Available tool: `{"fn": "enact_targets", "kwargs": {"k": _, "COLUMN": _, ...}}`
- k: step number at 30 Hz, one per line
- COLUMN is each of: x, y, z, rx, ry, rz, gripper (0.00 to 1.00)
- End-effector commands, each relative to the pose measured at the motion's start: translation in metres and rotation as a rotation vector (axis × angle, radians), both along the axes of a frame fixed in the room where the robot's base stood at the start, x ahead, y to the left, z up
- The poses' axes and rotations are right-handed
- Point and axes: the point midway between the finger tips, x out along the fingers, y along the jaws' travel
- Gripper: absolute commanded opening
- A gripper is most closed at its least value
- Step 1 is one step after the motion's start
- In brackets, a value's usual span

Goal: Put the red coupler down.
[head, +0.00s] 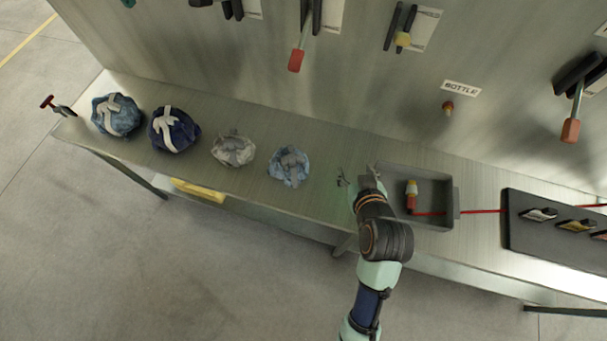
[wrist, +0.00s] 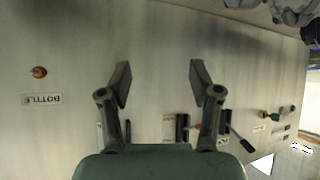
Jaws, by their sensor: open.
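The red coupler seems to be the orange-red piece with a yellow and pale top (head: 411,198) lying in the grey tray (head: 452,205). A thin red line runs from it to the right, over the tray's wall. My gripper (head: 358,175) is at the tray's left end, left of this piece and apart from it. In the wrist view my gripper (wrist: 160,78) has its two fingers spread wide with nothing between them, facing the wall panel. The coupler does not show in the wrist view.
Several cloth bags, one of them navy (head: 172,130), stand on the bench (head: 330,150) to the left. A black board (head: 540,240) with clips lies right of the tray. Tools hang on the wall, with a small red-yellow item (head: 447,108) under the BOTTLE label (head: 461,88).

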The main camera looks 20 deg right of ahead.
Motion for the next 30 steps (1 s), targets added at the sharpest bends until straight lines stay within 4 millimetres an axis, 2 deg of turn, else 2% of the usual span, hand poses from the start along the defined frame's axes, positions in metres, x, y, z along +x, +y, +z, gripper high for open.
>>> {"fn": "enact_targets", "kwargs": {"k": 1, "x": 0.015, "y": 0.052, "z": 0.028, "rx": -0.013, "ry": -0.030, "rz": 0.075, "gripper": 0.64}}
{"fn": "enact_targets", "kwargs": {"k": 3, "x": 0.020, "y": 0.114, "z": 0.062, "rx": -0.014, "ry": -0.070, "rz": 0.148, "gripper": 0.64}}
{"fn": "enact_targets", "kwargs": {"k": 6, "x": 0.012, "y": 0.181, "z": 0.099, "rx": 0.004, "ry": -0.122, "rz": 0.222, "gripper": 0.64}}
{"fn": "enact_targets", "kwargs": {"k": 9, "x": 0.001, "y": 0.218, "z": 0.119, "rx": 0.025, "ry": -0.155, "rz": 0.260, "gripper": 0.64}}
{"fn": "enact_targets", "kwargs": {"k": 12, "x": -0.004, "y": 0.228, "z": 0.126, "rx": 0.034, "ry": -0.165, "rz": 0.270, "gripper": 0.64}}
{"fn": "enact_targets", "kwargs": {"k": 18, "x": -0.004, "y": 0.228, "z": 0.126, "rx": 0.034, "ry": -0.165, "rz": 0.268, "gripper": 0.64}}
{"fn": "enact_targets", "kwargs": {"k": 22, "x": -0.003, "y": 0.228, "z": 0.114, "rx": 0.034, "ry": -0.164, "rz": 0.269, "gripper": 0.64}}
{"fn": "enact_targets", "kwargs": {"k": 26, "x": -0.003, "y": 0.228, "z": 0.076, "rx": 0.033, "ry": -0.164, "rz": 0.270, "gripper": 0.64}}
{"fn": "enact_targets", "kwargs": {"k": 30, "x": -0.003, "y": 0.228, "z": 0.009, "rx": 0.032, "ry": -0.164, "rz": 0.272, "gripper": 0.64}}
